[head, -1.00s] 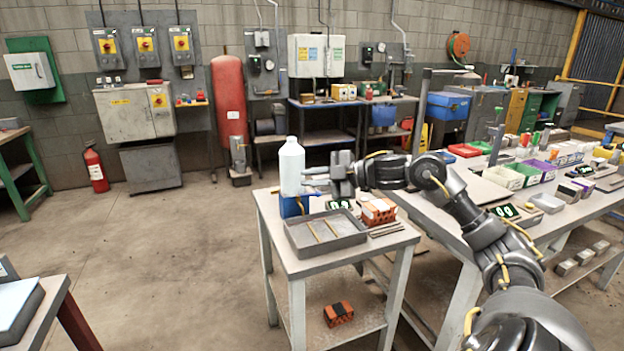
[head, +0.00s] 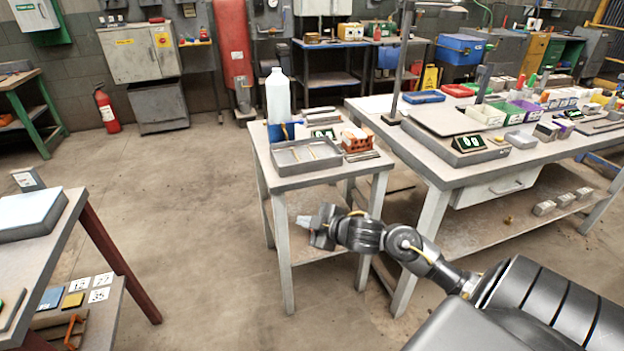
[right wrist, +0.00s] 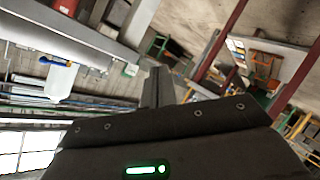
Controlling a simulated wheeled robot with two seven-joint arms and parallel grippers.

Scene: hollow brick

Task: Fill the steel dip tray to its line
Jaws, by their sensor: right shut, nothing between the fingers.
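The steel dip tray (head: 283,168) lies flat on the small table. Two thin yellowish rods (head: 312,152) lie in it; I cannot make out its line or any liquid. A tall white bottle (head: 278,97) stands upright behind the tray, at a blue block (head: 281,131). My right gripper (head: 305,221) is shut and empty, below the tabletop and in front of the small table's lower shelf, apart from tray and bottle. Its fingers show in the right wrist view (right wrist: 159,88), with a white bottle shape (right wrist: 60,82) off to the left. My left gripper is out of view.
An orange hollow brick (head: 356,141) with a pale top sits right of the tray, beside flat grey strips (head: 363,156). A long workbench (head: 420,165) with a dark digital display (head: 468,143) stands at the right. Another table (head: 50,240) is at the left. Open floor lies between.

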